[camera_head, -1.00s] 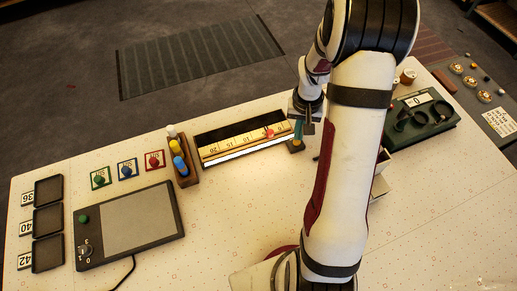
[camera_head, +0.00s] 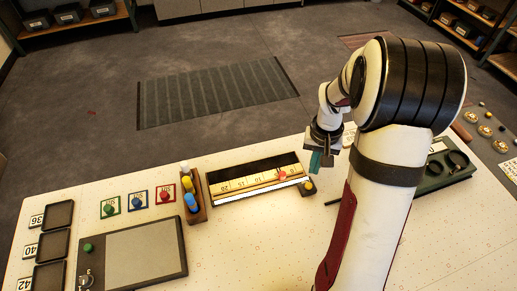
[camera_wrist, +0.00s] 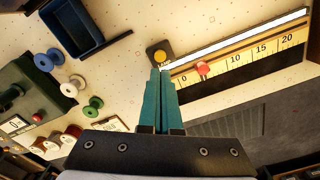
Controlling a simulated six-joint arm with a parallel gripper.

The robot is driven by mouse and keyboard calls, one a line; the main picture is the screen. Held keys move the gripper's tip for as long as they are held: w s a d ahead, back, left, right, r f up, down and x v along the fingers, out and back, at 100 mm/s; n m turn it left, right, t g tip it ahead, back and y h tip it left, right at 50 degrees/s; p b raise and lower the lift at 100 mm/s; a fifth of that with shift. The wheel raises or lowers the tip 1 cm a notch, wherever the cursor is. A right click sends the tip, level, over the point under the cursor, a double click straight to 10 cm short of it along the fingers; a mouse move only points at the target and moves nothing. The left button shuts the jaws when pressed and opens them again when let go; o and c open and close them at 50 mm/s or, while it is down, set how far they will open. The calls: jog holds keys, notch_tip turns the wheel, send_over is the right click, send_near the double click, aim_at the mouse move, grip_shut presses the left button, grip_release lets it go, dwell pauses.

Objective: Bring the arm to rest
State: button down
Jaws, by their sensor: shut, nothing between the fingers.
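My gripper (camera_head: 315,160) is raised above the back edge of the table, to the right of the ruler tray, and appears empty. In the wrist view its teal fingers (camera_wrist: 160,85) are together with nothing between them. The ruler tray (camera_head: 255,180) holds a yellow scale with a red marker (camera_head: 282,175) near its low end. A dark block with a yellow button (camera_head: 309,187) sits at the tray's right end; the button also shows in the wrist view (camera_wrist: 160,56), just beyond the fingertips.
A wooden rack (camera_head: 191,192) of coloured pegs stands left of the ruler tray. Further left are coloured knobs on cards, a grey pad (camera_head: 132,258) and dark trays (camera_head: 55,215). Spools (camera_wrist: 78,84) and a blue bin (camera_wrist: 72,25) show in the wrist view.

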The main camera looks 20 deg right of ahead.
jog(key=s+a+r, duration=0.9)
jog(key=a+r, duration=0.1)
jog(key=a, duration=0.3)
jog(key=s+a+r+y, duration=0.1)
jog(key=s+a, duration=0.5)
jog(key=s, duration=0.5)
jog(key=shift+s+a+r+y, duration=0.2)
jog(key=shift+a+r+y, duration=0.05)
jog(key=shift+r+y, duration=0.15)
